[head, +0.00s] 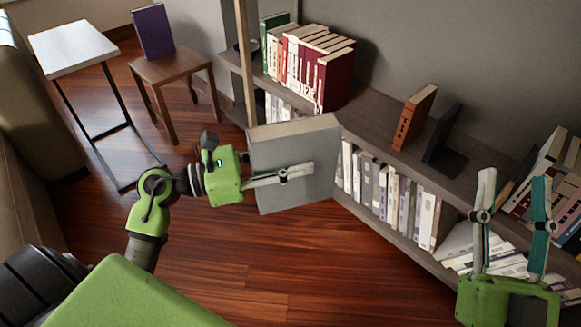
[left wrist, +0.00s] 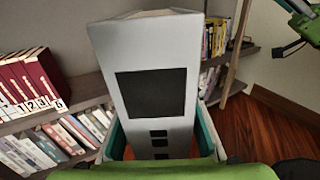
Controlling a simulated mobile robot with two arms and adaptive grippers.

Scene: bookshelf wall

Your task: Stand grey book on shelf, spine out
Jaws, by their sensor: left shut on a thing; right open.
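The grey book (head: 300,195) is held in the air in front of the bookshelf in the head view. My left gripper (head: 283,175) is shut on it, with one finger across its cover. In the left wrist view the grey book (left wrist: 150,55) stands between the fingers, its spine with dark squares facing the camera. The shelf's upper board (head: 372,128) has a bare stretch between the dark red books (head: 335,75) and a leaning orange book (head: 415,118). My right gripper (head: 513,180) is open and empty at the right, in front of the shelf.
A black bookend (head: 443,140) stands right of the orange book. The lower shelf holds a row of pale books (head: 390,195). A wooden post (head: 246,60) rises at the shelf's left. A stool (head: 172,70) with a purple book (head: 153,32) and a white side table (head: 72,47) stand farther left.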

